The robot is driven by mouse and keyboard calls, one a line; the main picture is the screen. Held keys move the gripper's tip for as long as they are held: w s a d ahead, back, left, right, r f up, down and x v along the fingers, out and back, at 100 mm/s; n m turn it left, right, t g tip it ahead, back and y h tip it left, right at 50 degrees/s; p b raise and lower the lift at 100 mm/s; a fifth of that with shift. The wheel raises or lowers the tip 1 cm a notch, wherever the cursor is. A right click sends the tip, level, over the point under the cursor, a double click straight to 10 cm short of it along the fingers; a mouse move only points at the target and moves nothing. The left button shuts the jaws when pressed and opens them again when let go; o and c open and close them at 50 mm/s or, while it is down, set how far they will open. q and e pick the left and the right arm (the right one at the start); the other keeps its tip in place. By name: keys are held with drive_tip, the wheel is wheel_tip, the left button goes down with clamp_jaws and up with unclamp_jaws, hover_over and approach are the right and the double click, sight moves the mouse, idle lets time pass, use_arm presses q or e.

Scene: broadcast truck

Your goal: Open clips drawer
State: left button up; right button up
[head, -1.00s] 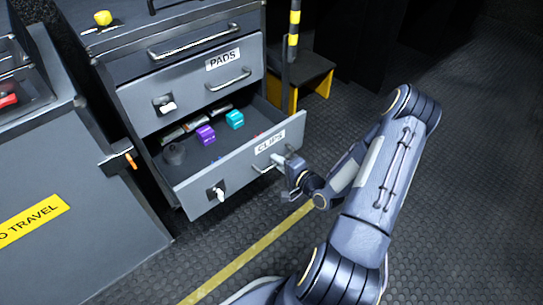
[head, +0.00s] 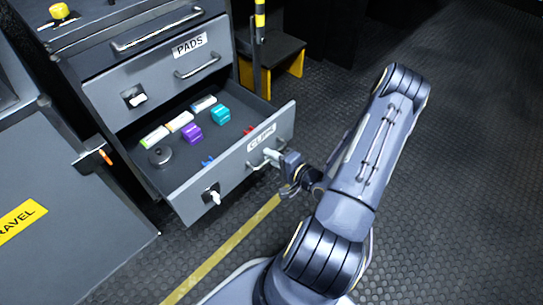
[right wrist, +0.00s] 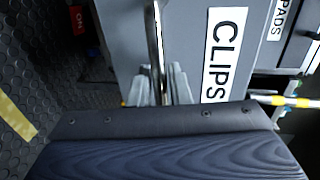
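The clips drawer (head: 225,172) stands well out from the cabinet, with its inside showing in the head view. Its front carries a CLIPS label, also seen in the right wrist view (right wrist: 222,55). A bar handle (right wrist: 157,45) is fixed to the front. My right gripper (head: 272,158) is at this handle; in the right wrist view its fingers (right wrist: 163,85) lie on both sides of the bar, close around it. My left gripper is not in view.
The PADS drawer (head: 160,85) above is shut. A grey cabinet with a yellow label (head: 20,220) stands at the left. A black and yellow step (head: 278,58) is behind the drawer. The dark floor (head: 450,190) at the right is clear.

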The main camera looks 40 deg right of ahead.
drive_tip(key=shift+o, duration=1.1)
drive_tip(key=p+v, duration=0.2)
drive_tip(key=v, duration=0.5)
drive_tip(key=shift+s, duration=0.4)
drive_tip(key=shift+d+r, duration=0.1)
